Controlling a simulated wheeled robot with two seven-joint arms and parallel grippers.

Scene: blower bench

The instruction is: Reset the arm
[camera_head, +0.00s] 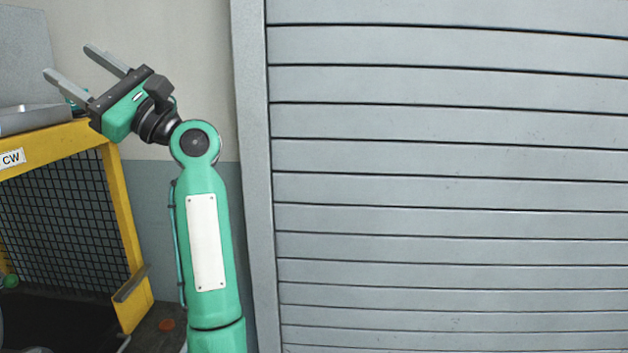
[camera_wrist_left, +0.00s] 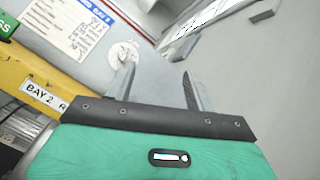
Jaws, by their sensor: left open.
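My left arm is green and rises through the left half of the head view. Its left gripper (camera_head: 78,64) is at the upper left, with its two grey fingers spread apart and nothing between them. In the left wrist view the same gripper (camera_wrist_left: 158,85) shows its fingers apart in front of a grey surface. A round whitish item (camera_wrist_left: 122,55) lies behind the left finger there, and I cannot tell what it is. My right gripper is in neither view.
A yellow frame (camera_head: 122,220) with black mesh and a "CW" label stands at the left, below the gripper. A grey slatted shutter (camera_head: 450,150) fills the right side. In the wrist view a printed sheet (camera_wrist_left: 62,25) and a yellow "BAY 2" edge (camera_wrist_left: 14,66) show at the left.

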